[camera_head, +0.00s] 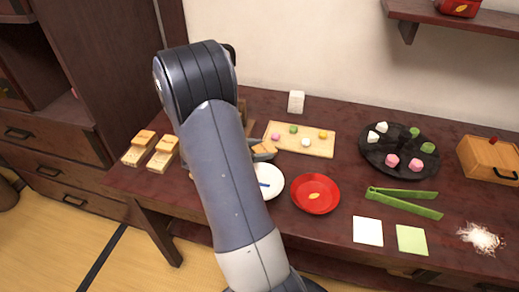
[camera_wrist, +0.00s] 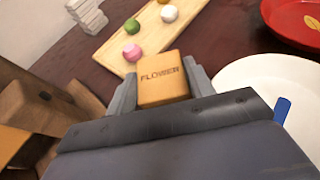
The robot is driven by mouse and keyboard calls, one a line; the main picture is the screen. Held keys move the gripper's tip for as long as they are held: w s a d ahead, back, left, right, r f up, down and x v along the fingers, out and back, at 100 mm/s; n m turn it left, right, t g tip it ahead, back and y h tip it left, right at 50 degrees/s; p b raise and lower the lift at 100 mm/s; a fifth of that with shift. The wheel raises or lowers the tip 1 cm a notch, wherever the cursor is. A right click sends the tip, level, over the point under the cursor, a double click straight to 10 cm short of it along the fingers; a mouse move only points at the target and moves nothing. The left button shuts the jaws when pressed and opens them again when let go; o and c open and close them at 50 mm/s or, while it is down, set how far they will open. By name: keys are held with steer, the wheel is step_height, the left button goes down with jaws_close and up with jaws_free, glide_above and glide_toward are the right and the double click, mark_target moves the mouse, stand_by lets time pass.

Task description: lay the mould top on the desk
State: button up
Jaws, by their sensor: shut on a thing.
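The mould top, a small light-wood block marked FLOWER (camera_wrist: 162,82), sits between the two grey fingers of my gripper (camera_wrist: 163,88) in the wrist view. My gripper is shut on it. In the head view, my gripper (camera_head: 263,152) shows just right of my arm, with a bit of the wooden block (camera_head: 261,148) visible between the fingers. It is over the dark red-brown desk (camera_head: 335,180), near the front edge of the wooden board. I cannot tell how far the block is above the desk. My arm hides part of the desk behind it.
A board (camera_head: 270,148) with several coloured sweets lies behind the gripper. A white plate (camera_head: 273,188) and red plate (camera_head: 315,194) are in front and right. Two wooden moulds (camera_head: 139,149) (camera_head: 163,154) stand left. A brown wooden thing (camera_wrist: 40,115) is close left in the wrist view.

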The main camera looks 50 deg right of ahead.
steer(key=o, duration=1)
steer(key=shift+s+a+f, duration=0.1)
steer(key=shift+f, duration=0.25)
steer(key=shift+c, duration=0.2)
steer(key=shift+r, duration=0.1)
steer(key=shift+r+p, duration=0.25)
steer(key=shift+p, duration=0.05)
steer(key=v, duration=0.4)
steer(key=p+v, duration=0.1)
steer(key=v, duration=0.7)
steer(key=shift+r+p, duration=0.35)
steer(key=shift+r, duration=0.1)
